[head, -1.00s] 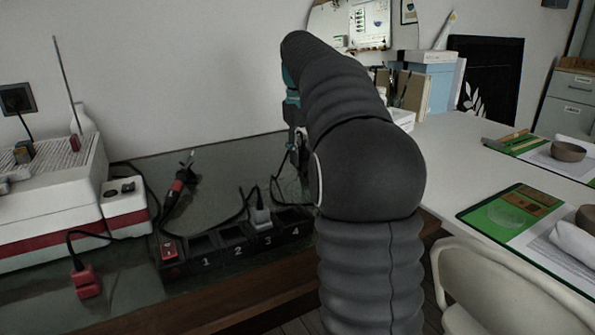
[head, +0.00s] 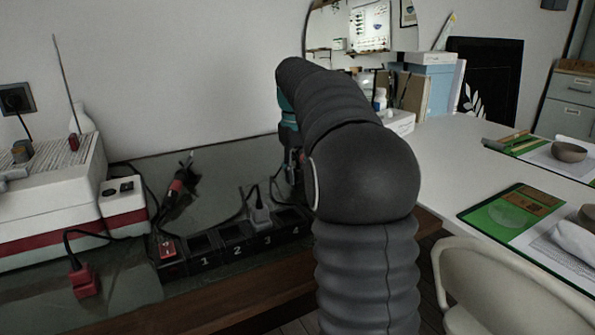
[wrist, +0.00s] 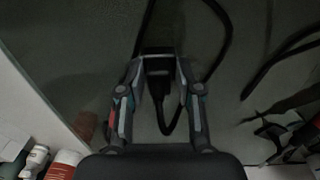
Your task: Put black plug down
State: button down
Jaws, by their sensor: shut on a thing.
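The black plug (wrist: 160,67) sits between the fingertips of my gripper (wrist: 160,72) in the wrist view. My gripper is shut on it. A black cord loops from the plug over the dark green bench top. In the head view my arm hides the plug and most of my gripper, which is low over the bench beyond the right end of the power strip (head: 216,264). I cannot tell whether the plug touches the bench top.
The strip has sockets numbered 1 to 4 and a red switch (head: 167,246); a grey plug (head: 260,214) stands near number 3. A soldering tool (head: 178,187) lies behind it. A red plug (head: 84,281) is at the front left. Small bottles (wrist: 36,157) show in the wrist view.

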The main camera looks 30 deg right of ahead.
aim_at(296, 169)
jog(key=shift+f, duration=0.4)
jog(key=c, duration=0.8)
grip_release()
jog(key=shift+o, duration=0.2)
jog(key=shift+r, duration=0.1)
notch_tip(296, 169, up, 13)
jog(key=p, duration=0.2)
jog(key=shift+a, duration=0.25)
